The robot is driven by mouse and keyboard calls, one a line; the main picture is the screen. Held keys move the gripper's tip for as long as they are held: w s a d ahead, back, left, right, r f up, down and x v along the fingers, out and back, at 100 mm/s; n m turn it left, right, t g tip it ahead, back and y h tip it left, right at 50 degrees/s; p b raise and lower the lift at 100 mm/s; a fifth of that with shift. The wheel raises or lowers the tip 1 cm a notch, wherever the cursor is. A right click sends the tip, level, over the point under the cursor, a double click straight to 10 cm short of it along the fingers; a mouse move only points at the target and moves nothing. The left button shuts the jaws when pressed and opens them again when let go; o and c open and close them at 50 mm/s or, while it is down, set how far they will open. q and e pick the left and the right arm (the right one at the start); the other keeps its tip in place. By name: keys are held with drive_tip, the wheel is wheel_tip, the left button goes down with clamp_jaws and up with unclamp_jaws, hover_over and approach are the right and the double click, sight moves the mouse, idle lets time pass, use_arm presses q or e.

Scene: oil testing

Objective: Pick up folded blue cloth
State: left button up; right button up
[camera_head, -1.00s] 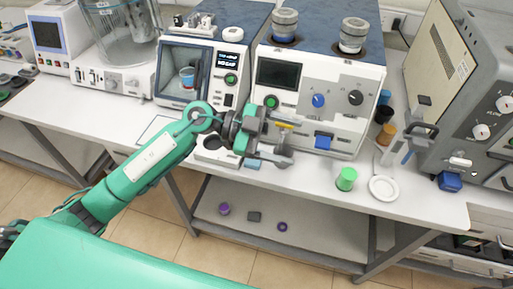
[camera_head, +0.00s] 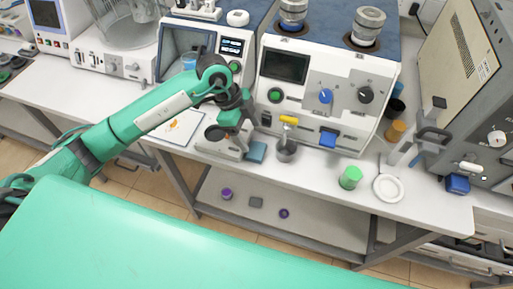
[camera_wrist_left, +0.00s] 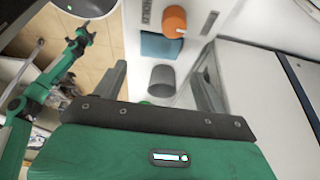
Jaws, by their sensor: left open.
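The folded blue cloth (camera_head: 256,152) lies as a small flat square near the front edge of the white bench, left of a grey metal cup (camera_head: 286,150). My left gripper (camera_head: 236,128) is above the bench, just up and left of the cloth. It is open and empty, pointing down. In the left wrist view, the cloth (camera_wrist_left: 161,46) shows beyond the space between the spread fingers (camera_wrist_left: 161,90), with the grey cup nearer the palm and an orange round object (camera_wrist_left: 174,19) on its far side. The fingers are apart from the cloth.
A white instrument (camera_head: 325,95) with knobs stands right behind the cup. A green-capped jar (camera_head: 350,178) and a white dish (camera_head: 388,189) stand to the right. A sheet of paper (camera_head: 178,126) lies left of the gripper. A lower shelf (camera_head: 300,228) holds small items.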

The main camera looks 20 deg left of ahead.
sight(258, 149)
use_arm(q)
drive_tip(key=shift+x, duration=0.95)
drive_tip(key=shift+d+f+p, duration=0.25)
drive_tip(key=shift+f+p, duration=0.3)
drive_tip(key=shift+p, duration=0.05)
drive_tip(key=p+x, duration=0.1)
drive_tip(key=x, duration=0.2)
drive_tip(key=shift+f, duration=0.3)
drive_tip(key=shift+d+f, duration=0.1)
drive_tip(key=shift+f, duration=0.25)
drive_tip(key=c, duration=0.7)
